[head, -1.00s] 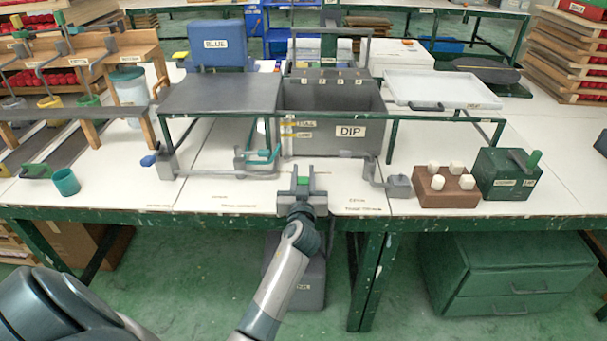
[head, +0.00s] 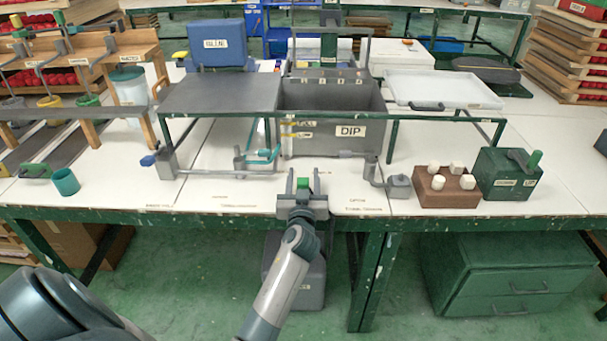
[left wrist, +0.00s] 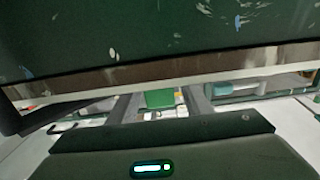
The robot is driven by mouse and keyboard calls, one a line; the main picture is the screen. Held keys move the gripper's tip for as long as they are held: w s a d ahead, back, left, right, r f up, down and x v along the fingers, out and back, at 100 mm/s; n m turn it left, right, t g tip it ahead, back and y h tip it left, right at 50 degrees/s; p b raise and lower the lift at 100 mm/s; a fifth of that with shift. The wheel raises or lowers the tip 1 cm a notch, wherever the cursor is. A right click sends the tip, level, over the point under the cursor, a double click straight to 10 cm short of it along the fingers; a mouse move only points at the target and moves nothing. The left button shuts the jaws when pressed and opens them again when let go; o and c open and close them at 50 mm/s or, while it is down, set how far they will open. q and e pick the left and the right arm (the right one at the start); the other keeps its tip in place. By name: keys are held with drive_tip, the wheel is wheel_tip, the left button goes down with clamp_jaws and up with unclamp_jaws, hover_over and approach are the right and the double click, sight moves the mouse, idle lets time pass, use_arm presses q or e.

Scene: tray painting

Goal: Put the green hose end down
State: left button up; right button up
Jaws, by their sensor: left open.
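The green hose end (head: 303,184) shows as a small green block near the front edge of the white table, in front of the grey DIP tank (head: 335,137). My left gripper (head: 303,175) is open, with one finger on each side of the green end. In the left wrist view the green end (left wrist: 160,98) sits between the two spread fingers, with gaps at its sides. Whether it rests on the tabletop is hard to tell. The rest of the hose cannot be made out. My right gripper is not in view.
A grey bracket (head: 397,184) and a brown block with white knobs (head: 446,187) stand to the right, beside a green box (head: 508,174). A teal-handled fitting (head: 258,158) lies to the left.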

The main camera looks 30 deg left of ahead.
sight(303, 187)
use_arm(q)
drive_tip(key=b+v, duration=0.1)
drive_tip(key=v, duration=0.8)
drive_tip(key=shift+s+d, duration=0.25)
drive_tip(key=shift+s, duration=0.05)
drive_tip(key=shift+s+d, duration=0.2)
drive_tip(key=shift+s, duration=0.2)
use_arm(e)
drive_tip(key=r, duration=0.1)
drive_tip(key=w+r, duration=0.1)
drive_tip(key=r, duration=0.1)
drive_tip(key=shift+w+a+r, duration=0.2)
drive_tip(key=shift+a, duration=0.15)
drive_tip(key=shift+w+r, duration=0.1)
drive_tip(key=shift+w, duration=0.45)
